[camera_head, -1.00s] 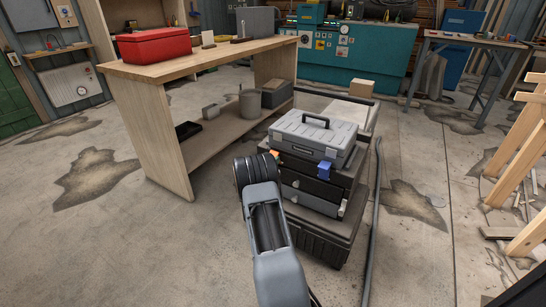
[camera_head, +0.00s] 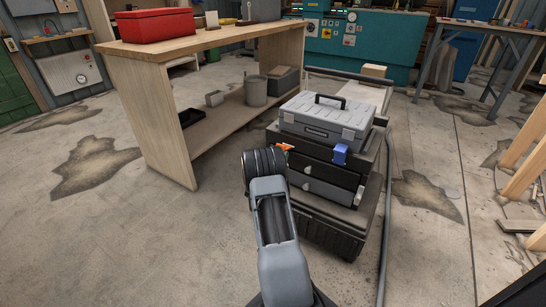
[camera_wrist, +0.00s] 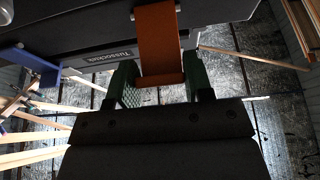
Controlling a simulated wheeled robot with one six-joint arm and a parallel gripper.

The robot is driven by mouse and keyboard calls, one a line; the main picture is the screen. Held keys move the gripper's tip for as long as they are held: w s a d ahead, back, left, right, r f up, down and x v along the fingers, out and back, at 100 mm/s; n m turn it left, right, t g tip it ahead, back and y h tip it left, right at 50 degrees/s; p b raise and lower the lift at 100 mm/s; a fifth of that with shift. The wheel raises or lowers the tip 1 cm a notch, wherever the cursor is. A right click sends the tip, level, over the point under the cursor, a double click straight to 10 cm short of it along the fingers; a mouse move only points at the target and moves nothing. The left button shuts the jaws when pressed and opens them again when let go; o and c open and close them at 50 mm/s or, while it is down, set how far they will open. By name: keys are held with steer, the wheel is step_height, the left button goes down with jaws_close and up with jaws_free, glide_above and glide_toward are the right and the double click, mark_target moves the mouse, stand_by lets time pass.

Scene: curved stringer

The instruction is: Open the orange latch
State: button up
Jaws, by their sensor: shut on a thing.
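The orange latch (camera_wrist: 157,40) hangs from the dark toolbox drawer case in the wrist view, with its lower end between the green pads of my gripper (camera_wrist: 160,88). My gripper is shut on the latch. In the head view the orange latch (camera_head: 285,147) shows as a small tilted piece standing out at the left front of the toolbox stack (camera_head: 318,171). My arm hides the gripper there. A blue latch (camera_head: 340,154) is on the right of the same front, and its blue also shows in the wrist view (camera_wrist: 14,58).
A grey toolbox (camera_head: 325,118) with a black handle tops the stack. A wooden workbench (camera_head: 150,105) with a red box (camera_head: 154,25) stands to the left. A dark hose or pipe (camera_head: 387,220) runs along the right. Floor at the front left is clear.

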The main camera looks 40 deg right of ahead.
steer(key=shift+d, duration=0.15)
stand_by(0.3)
steer(key=o, duration=1.1)
steer(key=shift+s+d, duration=0.1)
steer(key=shift+c, duration=0.2)
steer(key=shift+o, duration=1)
steer(key=shift+a, duration=0.2)
steer(key=p+v, duration=0.3)
steer(key=v, duration=1)
steer(key=shift+a+f+p, duration=0.3)
steer(key=shift+p, duration=0.05)
